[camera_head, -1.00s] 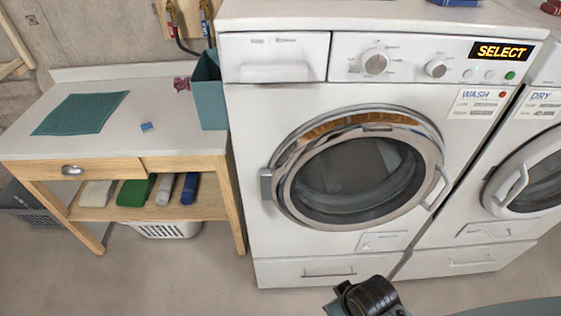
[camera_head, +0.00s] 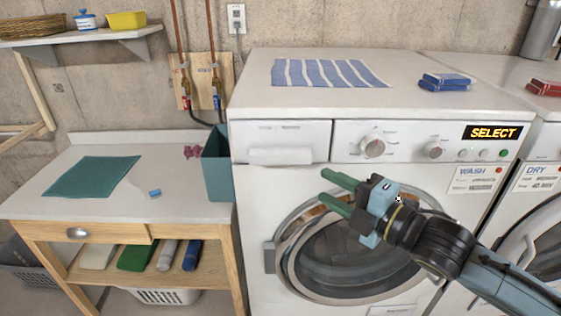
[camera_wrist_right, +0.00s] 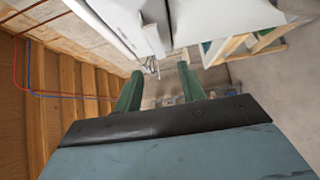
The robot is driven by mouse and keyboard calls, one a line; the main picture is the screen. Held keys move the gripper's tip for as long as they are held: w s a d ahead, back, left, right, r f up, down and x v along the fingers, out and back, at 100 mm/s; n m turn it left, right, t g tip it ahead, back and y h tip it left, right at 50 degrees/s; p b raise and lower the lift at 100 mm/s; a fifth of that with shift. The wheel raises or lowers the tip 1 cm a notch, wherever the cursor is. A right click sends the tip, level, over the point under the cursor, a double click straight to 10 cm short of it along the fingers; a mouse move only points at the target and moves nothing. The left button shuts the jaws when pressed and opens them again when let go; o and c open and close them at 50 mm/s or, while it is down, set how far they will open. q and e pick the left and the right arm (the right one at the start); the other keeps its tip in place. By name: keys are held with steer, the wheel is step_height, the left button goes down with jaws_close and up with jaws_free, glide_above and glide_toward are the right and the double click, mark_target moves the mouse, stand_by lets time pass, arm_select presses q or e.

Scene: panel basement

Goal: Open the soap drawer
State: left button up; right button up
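The soap drawer (camera_head: 280,142) is the white panel at the top left of the washer (camera_head: 262,210), with a handle lip along its lower part. It looks shut, its face level with the control panel. My right gripper (camera_head: 330,187) is in front of the washer, below and right of the drawer and apart from it. Its two green fingers point left and are spread with nothing between them. In the right wrist view the two fingers (camera_wrist_right: 157,88) are also apart and empty. My left gripper is not in view.
The washer's round door (camera_head: 352,262) is below the drawer, behind my right gripper. A teal bin (camera_head: 217,165) stands on the workbench (camera_head: 120,208), close to the washer's left side. A striped cloth (camera_head: 325,73) and blue boxes (camera_head: 446,81) lie on the washer top. The dryer (camera_head: 545,215) is at right.

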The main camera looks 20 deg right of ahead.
mark_target(281, 162)
steer(key=p+x, duration=0.1)
steer(key=x, duration=0.5)
steer(key=p+x, duration=0.1)
steer(key=x, duration=0.6)
steer(key=shift+w+a+r+p, duration=0.1)
steer(key=shift+a+r+p, duration=0.15)
steer(key=shift+p, duration=0.1)
steer(key=shift+f, duration=0.15)
jaws_close()
